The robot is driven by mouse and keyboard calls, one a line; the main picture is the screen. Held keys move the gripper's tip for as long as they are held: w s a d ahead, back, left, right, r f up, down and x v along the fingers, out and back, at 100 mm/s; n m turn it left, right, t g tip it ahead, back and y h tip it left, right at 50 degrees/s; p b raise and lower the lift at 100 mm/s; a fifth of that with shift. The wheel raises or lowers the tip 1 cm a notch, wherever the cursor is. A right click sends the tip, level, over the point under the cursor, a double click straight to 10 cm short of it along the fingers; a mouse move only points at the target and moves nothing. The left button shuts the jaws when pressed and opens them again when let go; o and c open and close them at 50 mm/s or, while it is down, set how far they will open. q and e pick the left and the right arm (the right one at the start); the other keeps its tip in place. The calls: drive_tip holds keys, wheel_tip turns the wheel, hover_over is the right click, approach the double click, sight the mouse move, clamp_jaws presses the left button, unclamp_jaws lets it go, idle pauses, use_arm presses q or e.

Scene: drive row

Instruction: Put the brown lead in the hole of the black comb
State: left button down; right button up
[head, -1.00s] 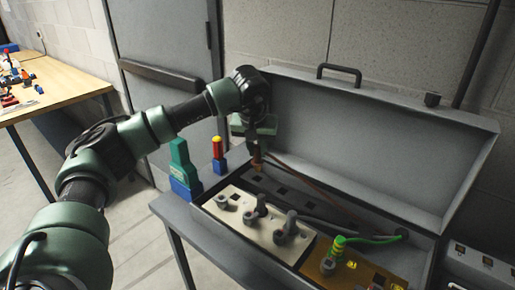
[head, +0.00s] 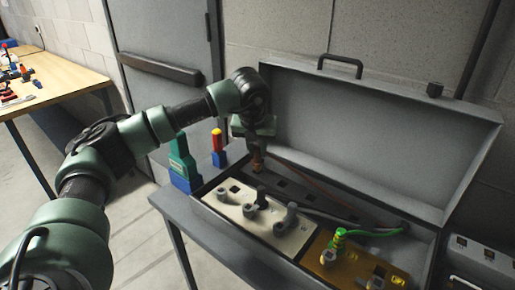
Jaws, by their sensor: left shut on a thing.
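My left gripper (head: 257,143) is shut on the brown lead's plug (head: 258,161) and holds it pointing down over the far left part of the open grey case. The brown lead (head: 322,187) runs from there to the right, behind the comb, along the case. The black comb (head: 312,201) is a dark strip with square holes along the back of the case. The plug's lower end is at or just above the comb's left end; I cannot tell whether it is in a hole. My right gripper is not in view.
The case's raised lid (head: 390,130) stands close behind the gripper. A white panel (head: 232,202) with grey knobs and a brass panel (head: 322,270) with a green-yellow plug (head: 339,240) lie in front. A green tool (head: 180,160) and a red-blue tool (head: 218,145) stand left.

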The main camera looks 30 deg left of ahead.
use_arm(q)
drive_tip(key=shift+f, duration=0.25)
drive_tip(key=shift+f+b, duration=0.85)
drive_tip(key=shift+f, duration=0.55)
drive_tip(key=c, duration=1.2)
unclamp_jaws()
drive_tip(key=v, duration=0.7)
drive_tip(key=shift+s+r, duration=0.15)
drive_tip(key=shift+r, duration=0.2)
